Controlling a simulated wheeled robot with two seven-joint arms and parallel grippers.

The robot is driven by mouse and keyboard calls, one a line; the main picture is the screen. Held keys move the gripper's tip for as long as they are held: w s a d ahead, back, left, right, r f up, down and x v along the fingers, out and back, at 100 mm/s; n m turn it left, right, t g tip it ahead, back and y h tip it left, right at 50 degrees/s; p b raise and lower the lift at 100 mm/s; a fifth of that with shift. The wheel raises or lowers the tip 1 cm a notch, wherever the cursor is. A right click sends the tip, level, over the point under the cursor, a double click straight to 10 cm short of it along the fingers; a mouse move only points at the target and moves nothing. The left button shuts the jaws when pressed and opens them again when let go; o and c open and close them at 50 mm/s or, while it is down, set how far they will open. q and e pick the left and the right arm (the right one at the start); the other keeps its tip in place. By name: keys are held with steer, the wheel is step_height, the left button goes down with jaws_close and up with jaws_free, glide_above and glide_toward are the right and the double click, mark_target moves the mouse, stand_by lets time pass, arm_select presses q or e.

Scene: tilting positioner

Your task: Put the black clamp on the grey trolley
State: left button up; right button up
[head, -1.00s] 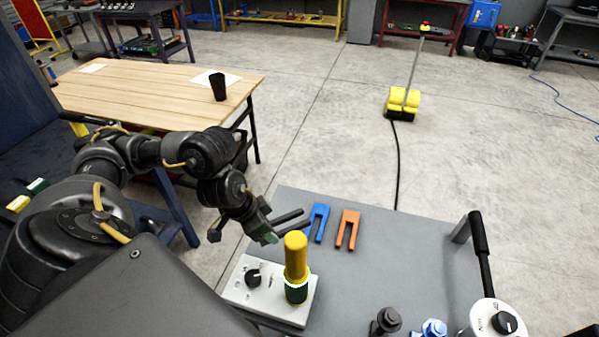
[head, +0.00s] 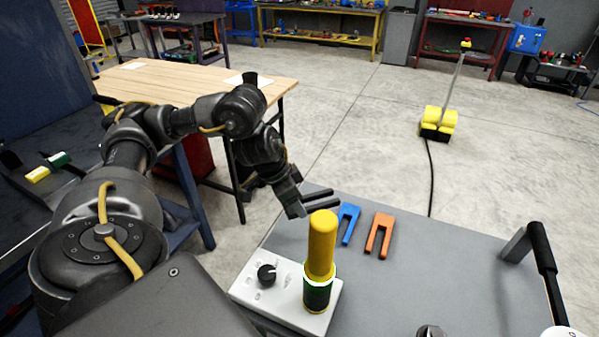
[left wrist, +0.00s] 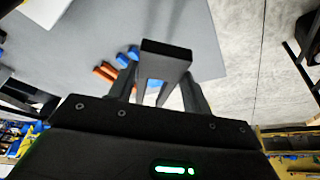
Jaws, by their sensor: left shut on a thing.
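My left gripper (head: 298,203) is shut on the black clamp (head: 320,197), whose two dark prongs point right. In the left wrist view, the clamp (left wrist: 166,58) is a black block with two legs between my fingers. It is near the far left corner of the grey trolley (head: 440,270), left of a blue clamp (head: 348,222). The trolley top (left wrist: 100,35) also shows in the left wrist view. I cannot tell how high the black clamp is above it. My right gripper is not in view.
An orange clamp (head: 378,234) lies beside the blue one. A white control box (head: 255,290) with a knob and a yellow-topped cylinder (head: 322,245) stands near the front. A black handle (head: 545,265) rises at the right. The trolley's middle is clear.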

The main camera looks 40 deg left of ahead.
arm_select(q)
steer(key=w+f, duration=0.1)
steer(key=w+a+f+b, duration=0.1)
steer(key=f, duration=0.1)
steer(key=w+a+f+b, duration=0.1)
steer(key=f, duration=0.1)
steer(key=shift+w+a, duration=0.25)
steer(key=shift+w, duration=0.15)
steer(key=shift+w+a+f, duration=0.15)
steer(key=shift+w+f, duration=0.1)
steer(key=shift+f, duration=0.05)
steer(key=shift+w+a+f, duration=0.1)
steer(key=shift+f, duration=0.75)
steer(key=shift+w+a+f, duration=0.1)
steer(key=shift+f, duration=0.85)
steer(key=shift+f, duration=0.1)
steer(key=o, duration=1.4)
steer(key=shift+o, duration=0.2)
